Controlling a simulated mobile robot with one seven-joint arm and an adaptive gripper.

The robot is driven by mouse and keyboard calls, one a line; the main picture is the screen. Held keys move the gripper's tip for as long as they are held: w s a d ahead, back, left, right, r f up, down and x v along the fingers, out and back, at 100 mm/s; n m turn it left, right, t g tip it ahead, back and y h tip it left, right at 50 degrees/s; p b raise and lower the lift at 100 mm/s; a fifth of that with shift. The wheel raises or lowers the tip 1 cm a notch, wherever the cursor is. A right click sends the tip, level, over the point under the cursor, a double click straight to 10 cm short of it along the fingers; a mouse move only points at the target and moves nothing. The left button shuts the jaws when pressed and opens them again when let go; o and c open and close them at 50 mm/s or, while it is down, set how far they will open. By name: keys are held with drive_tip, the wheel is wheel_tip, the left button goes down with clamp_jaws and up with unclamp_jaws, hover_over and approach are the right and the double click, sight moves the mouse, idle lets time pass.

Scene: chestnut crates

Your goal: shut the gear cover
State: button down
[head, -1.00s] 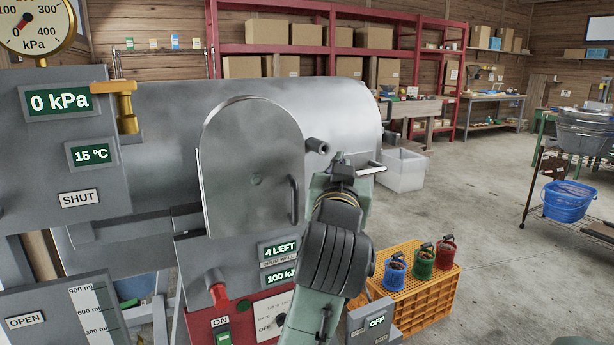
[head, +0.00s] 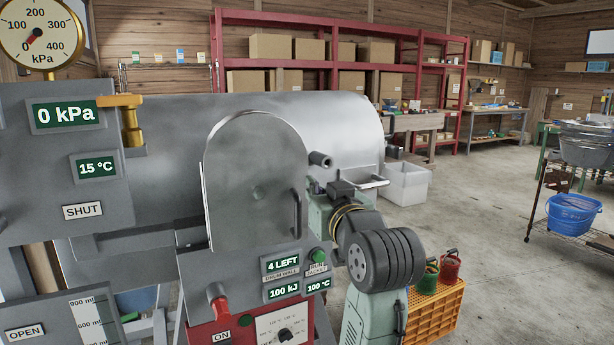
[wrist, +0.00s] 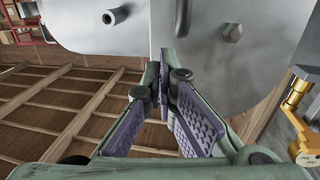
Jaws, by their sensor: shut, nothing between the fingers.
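The gear cover (head: 255,185) is an arched grey metal plate in front of the drum in the head view, with a dark upright handle (head: 297,213) near its right edge. It fills the upper right of the wrist view (wrist: 215,65), with the handle (wrist: 183,18) and a bolt-like knob (wrist: 232,32). In the wrist view my gripper (wrist: 163,60) is shut and empty, its purple-padded fingertips close to the cover's edge below the handle. I cannot tell whether they touch it. In the head view my arm is just right of the handle, and the fingers are hidden.
A dark-tipped peg (head: 320,159) sticks out right of the cover. Below are a grey panel with displays (head: 283,264) and a red lever (head: 219,305). A brass valve (head: 128,115) is at left. An orange crate (head: 437,310) with small cans stands at right.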

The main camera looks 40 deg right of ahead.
sight(307, 174)
drive_tip(key=p+x, duration=0.1)
drive_tip(key=x, duration=0.4)
drive_tip(key=shift+w+d, duration=0.15)
drive_tip(key=shift+w, duration=0.1)
drive_tip(key=shift+w+d+r+p, duration=0.1)
drive_tip(key=shift+w+d+p, duration=0.5)
drive_tip(key=shift+w+d, duration=0.8)
